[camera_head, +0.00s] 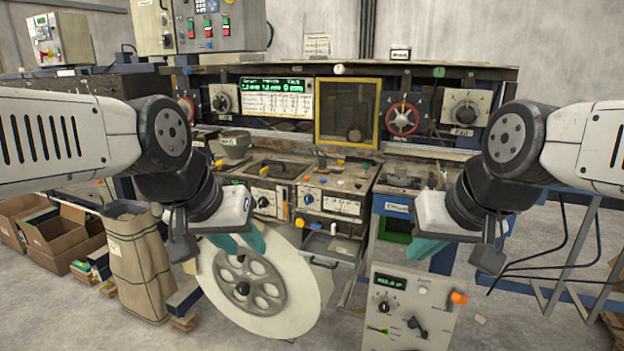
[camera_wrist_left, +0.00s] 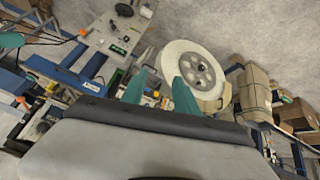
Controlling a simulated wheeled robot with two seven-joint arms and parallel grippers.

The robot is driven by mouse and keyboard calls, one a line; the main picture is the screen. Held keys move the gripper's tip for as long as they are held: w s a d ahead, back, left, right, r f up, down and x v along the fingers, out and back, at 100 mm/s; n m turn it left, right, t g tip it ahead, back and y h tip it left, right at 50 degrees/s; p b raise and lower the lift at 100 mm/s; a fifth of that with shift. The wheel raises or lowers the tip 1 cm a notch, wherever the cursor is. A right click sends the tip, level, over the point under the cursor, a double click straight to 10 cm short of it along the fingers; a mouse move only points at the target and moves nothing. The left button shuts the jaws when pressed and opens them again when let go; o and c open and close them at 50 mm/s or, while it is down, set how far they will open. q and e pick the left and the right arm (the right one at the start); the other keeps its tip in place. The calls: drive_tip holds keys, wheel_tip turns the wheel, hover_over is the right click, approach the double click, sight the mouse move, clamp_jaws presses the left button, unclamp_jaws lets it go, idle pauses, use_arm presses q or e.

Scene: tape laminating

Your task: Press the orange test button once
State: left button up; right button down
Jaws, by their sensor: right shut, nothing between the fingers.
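An orange button (camera_head: 458,297) sticks out at the right edge of a grey control box (camera_head: 405,305) with a green readout, low at the front right. It also shows as a small orange spot in the left wrist view (camera_wrist_left: 83,31). My right gripper (camera_head: 428,248) is shut and empty, above and a little left of the button, apart from it. My left gripper (camera_head: 240,242) has its teal fingers apart with nothing between them, in front of the white reel; the fingers also show in the left wrist view (camera_wrist_left: 160,76).
The large white reel (camera_head: 302,297) stands at the front centre-left. Behind are machine panels with knobs (camera_head: 340,203) and a yellow-framed window (camera_head: 348,112). A paper sack (camera_head: 140,262) and cardboard boxes (camera_head: 58,232) are at left. Black cables (camera_head: 560,245) hang at right.

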use_arm(q)
clamp_jaws()
idle(1.8)
